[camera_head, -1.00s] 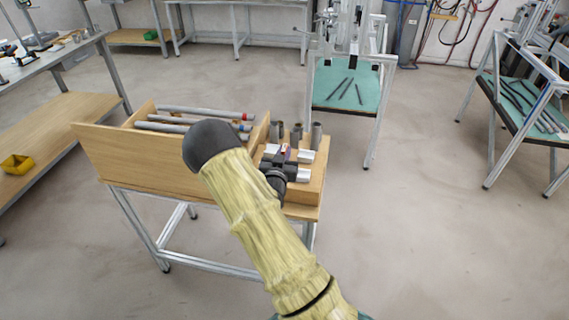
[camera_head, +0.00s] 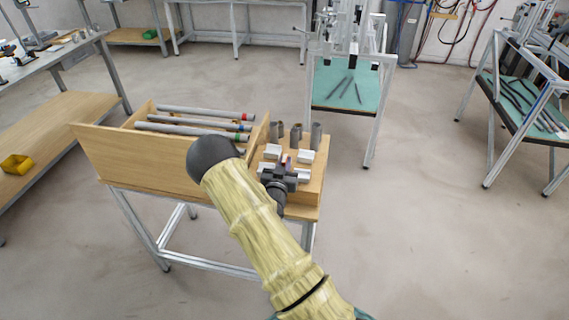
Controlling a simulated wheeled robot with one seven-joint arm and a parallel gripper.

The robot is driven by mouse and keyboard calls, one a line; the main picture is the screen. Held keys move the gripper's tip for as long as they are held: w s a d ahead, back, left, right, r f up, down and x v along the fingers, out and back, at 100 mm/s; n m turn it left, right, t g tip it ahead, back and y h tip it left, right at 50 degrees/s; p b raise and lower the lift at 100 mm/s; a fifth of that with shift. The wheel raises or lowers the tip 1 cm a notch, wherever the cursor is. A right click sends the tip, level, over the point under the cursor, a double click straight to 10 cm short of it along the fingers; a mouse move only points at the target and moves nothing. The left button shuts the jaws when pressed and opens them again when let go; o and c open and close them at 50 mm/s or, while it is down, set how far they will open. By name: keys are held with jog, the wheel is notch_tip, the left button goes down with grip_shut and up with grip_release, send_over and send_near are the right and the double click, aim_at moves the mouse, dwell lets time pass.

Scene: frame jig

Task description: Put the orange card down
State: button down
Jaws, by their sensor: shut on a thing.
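My gripper (camera_head: 285,172) is over the right part of the wooden workstand, low among white blocks. It is shut on a small, thin orange-pink piece (camera_head: 287,161), which looks like the orange card. Only a little of the card shows between the jaws, and the picture is too small to tell whether its lower edge touches anything. My wrist and forearm hide the stand's front right area.
White blocks (camera_head: 273,152) sit close around my gripper. Several grey cylinders (camera_head: 297,134) stand behind them. To the left, a wooden bin (camera_head: 140,160) holds long grey tubes (camera_head: 195,127). Open floor lies right of the stand.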

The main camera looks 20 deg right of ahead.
jog(key=shift+f, duration=0.2)
jog(key=c, duration=1.5)
grip_release()
jog(key=shift+a, duration=0.1)
jog(key=shift+o, duration=0.2)
jog(key=shift+r, duration=0.1)
jog(key=shift+r, duration=0.15)
jog(key=shift+s+a, duration=0.2)
jog(key=shift+s, duration=0.05)
jog(key=b+v, duration=0.2)
jog(key=v, duration=0.9)
jog(key=shift+s+b, duration=0.25)
jog(key=shift+b, duration=0.15)
